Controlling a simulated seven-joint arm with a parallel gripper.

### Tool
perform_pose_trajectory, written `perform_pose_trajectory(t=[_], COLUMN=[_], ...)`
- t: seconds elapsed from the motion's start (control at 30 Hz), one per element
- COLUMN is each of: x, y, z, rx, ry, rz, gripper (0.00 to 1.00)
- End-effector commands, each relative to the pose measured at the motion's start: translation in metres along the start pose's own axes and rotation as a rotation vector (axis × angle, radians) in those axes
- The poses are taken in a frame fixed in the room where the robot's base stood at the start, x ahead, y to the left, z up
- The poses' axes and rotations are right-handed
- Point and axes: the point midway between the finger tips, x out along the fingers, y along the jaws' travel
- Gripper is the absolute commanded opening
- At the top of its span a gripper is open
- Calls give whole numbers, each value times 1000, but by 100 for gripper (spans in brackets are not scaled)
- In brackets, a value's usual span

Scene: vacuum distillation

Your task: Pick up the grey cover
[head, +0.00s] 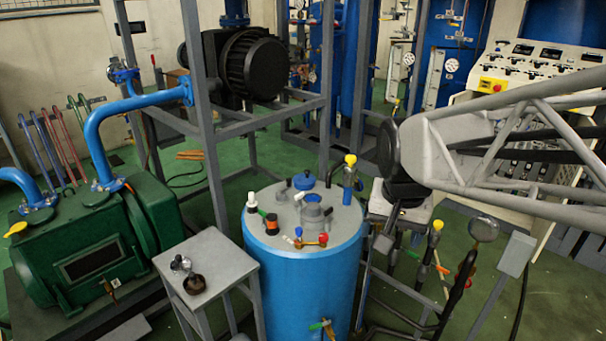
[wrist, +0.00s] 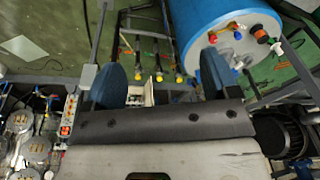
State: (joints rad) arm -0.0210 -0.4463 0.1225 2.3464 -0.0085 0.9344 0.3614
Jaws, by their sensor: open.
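A grey cover (head: 313,213) with a raised round top sits near the middle of the grey lid of the blue tank (head: 302,285). It stands among several small valves. My gripper (head: 388,150) is to the right of the tank and above it, apart from the cover. In the wrist view my gripper (wrist: 161,82) shows two blue rounded fingers spread wide with nothing between them. I cannot make out the grey cover in the wrist view.
A blue cap (head: 304,181) and a yellow-topped valve (head: 350,162) rise from the tank lid near the cover. A small grey table (head: 215,258) with small dark parts stands left. A steel frame (head: 205,110) rises behind. A green machine (head: 80,255) is far left.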

Motion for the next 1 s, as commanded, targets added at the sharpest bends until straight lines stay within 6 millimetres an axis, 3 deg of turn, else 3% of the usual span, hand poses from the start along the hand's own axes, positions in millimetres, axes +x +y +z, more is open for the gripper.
perform_pose_trajectory(t=[0.47,1.0], x=[30,99], y=[-58,-127], z=[-106,-214], rx=[320,682], ry=[-47,-87], rz=[20,61], gripper=[81,81])
